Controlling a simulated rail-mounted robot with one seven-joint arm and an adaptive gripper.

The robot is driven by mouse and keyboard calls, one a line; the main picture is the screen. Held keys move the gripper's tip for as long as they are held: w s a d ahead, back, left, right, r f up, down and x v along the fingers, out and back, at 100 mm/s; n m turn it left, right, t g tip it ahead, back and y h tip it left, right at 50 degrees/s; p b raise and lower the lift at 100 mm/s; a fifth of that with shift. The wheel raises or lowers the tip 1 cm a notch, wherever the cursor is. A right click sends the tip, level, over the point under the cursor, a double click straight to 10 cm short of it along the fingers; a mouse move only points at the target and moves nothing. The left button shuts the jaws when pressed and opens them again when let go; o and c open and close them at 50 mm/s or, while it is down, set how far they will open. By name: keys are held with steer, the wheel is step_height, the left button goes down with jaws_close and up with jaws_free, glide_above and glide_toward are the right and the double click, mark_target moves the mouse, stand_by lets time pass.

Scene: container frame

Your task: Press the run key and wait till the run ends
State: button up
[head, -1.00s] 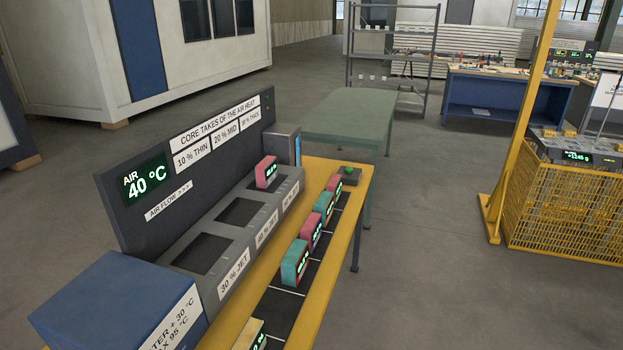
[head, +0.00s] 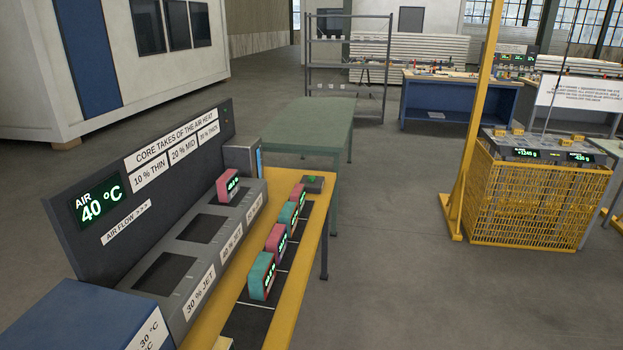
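A small dark box with a green button (head: 313,181), which looks like the run key, sits at the far end of the yellow bench. A dark panel (head: 150,180) reads "AIR 40 °C". In front of it is a grey unit with three slots; a pink block (head: 228,187) with a lit display stands in the far slot. The middle slot (head: 202,228) and near slot (head: 164,272) are empty. My gripper is not in view, so its state and place are hidden.
Several teal and pink blocks (head: 262,276) stand in a row on the bench's black strip. A blue box (head: 75,320) is at the near left. A green table (head: 310,125) is behind the bench. A yellow post (head: 474,130) and yellow cage (head: 525,205) stand right, with open floor between.

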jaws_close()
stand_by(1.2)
